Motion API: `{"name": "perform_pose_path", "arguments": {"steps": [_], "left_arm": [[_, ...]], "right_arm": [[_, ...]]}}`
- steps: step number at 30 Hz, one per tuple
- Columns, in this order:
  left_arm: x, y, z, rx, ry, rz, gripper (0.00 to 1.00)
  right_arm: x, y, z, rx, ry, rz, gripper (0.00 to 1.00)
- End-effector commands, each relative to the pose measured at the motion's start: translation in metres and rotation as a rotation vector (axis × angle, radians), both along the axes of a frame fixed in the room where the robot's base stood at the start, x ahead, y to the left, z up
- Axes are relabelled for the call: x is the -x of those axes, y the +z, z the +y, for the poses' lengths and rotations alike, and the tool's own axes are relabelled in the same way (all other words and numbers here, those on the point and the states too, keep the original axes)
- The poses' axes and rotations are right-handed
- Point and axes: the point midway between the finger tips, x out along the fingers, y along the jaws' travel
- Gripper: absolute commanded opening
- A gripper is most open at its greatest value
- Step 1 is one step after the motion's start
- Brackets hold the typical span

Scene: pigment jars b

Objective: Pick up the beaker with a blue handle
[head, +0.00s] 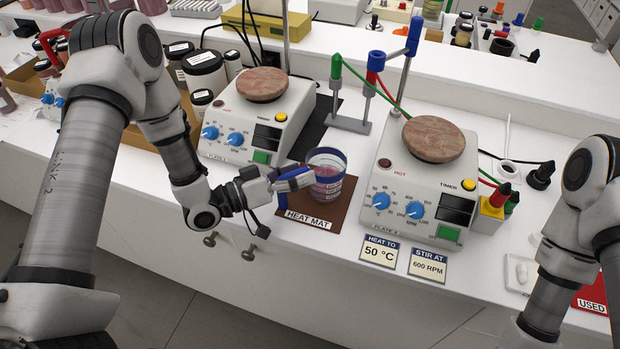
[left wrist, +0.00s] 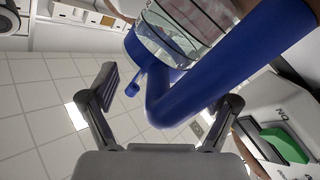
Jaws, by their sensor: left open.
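The clear beaker (head: 328,187) has a blue rim band and a blue handle, and holds pinkish contents. It stands on the brown heat mat (head: 318,224) in front of the two hot plates. My left gripper (head: 290,178) is at the handle side of the beaker, reaching in from the left. In the left wrist view the blue handle (left wrist: 215,65) runs between the two spread fingers of the left gripper (left wrist: 163,105). I cannot tell whether a finger touches it. My right arm shows at the right edge, but its gripper is out of view.
Hot plates stand behind the mat at left (head: 225,152) and right (head: 462,218), each with a round reddish top. A stand with coloured rods (head: 350,125) is between them. Label cards (head: 380,252) lie right of the mat. Dark-lidded jars (head: 205,72) stand behind the left arm.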

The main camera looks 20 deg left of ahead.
Motion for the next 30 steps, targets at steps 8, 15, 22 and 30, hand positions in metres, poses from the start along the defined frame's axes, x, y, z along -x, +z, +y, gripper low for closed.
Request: {"name": "perform_pose_path", "arguments": {"steps": [8,15,22,30], "left_arm": [[0.000,0.000,0.000,-0.001,-0.001,0.000,0.02],[0.000,0.000,0.000,0.000,0.000,0.000,0.00],[0.000,0.001,0.000,-0.001,0.000,0.001,0.00],[0.000,0.025,0.000,0.001,0.000,-0.005,0.00]], "right_arm": [[0.000,0.000,0.000,0.000,0.000,0.000,0.40],[0.000,0.000,0.000,0.000,0.000,0.000,0.40],[0.000,-0.001,0.000,0.000,0.000,0.000,0.40],[0.000,-0.009,0.000,0.000,0.000,0.000,0.40]]}}
